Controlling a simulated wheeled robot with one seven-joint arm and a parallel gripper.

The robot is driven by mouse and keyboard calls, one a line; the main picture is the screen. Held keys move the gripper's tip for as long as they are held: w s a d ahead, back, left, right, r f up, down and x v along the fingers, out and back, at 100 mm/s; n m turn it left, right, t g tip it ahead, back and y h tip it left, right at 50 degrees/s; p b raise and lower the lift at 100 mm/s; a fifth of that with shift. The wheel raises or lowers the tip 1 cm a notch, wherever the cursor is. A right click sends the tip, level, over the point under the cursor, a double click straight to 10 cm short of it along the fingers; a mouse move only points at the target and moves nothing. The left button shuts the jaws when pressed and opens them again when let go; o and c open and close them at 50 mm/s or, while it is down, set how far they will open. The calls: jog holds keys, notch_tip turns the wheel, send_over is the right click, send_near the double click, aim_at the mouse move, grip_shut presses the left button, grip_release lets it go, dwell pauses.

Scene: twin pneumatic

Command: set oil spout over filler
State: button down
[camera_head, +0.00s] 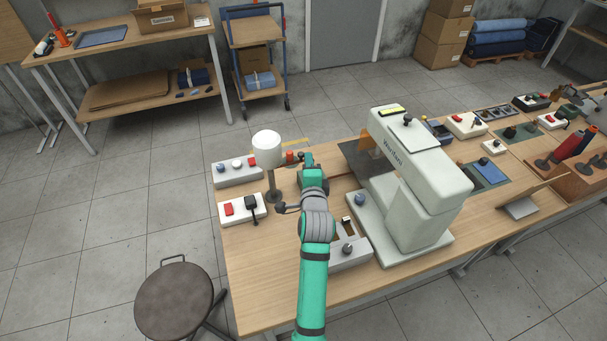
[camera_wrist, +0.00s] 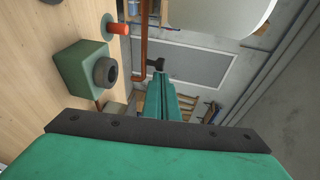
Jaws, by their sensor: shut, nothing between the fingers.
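My gripper (camera_wrist: 160,90) is shut and empty, its green fingers together in the middle of the wrist view. In the head view my arm reaches over the wooden table, left of the sewing machine (camera_head: 425,175). A green block with a dark round ring (camera_wrist: 106,71) on its face lies left of my fingers, apart from them; it may be the filler, but I cannot be sure. A thin copper-brown tube (camera_wrist: 144,55) stands just beyond my fingertips in the wrist view; I cannot tell whether it is the oil spout. My arm hides part of the table.
A white-shaded lamp (camera_head: 267,143) stands close left of my gripper. An orange cylinder (camera_wrist: 118,28) stands near the green block. A box with red and black switches (camera_head: 241,208) and a grey box (camera_head: 349,251) flank my arm. A stool (camera_head: 174,300) stands left of the table.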

jog(key=shift+a, duration=0.15)
jog(key=s+d+r, duration=0.2)
jog(key=s+d, duration=0.4)
jog(key=s, duration=0.6)
jog(key=shift+d+r, duration=0.15)
jog(key=shift+d, duration=0.15)
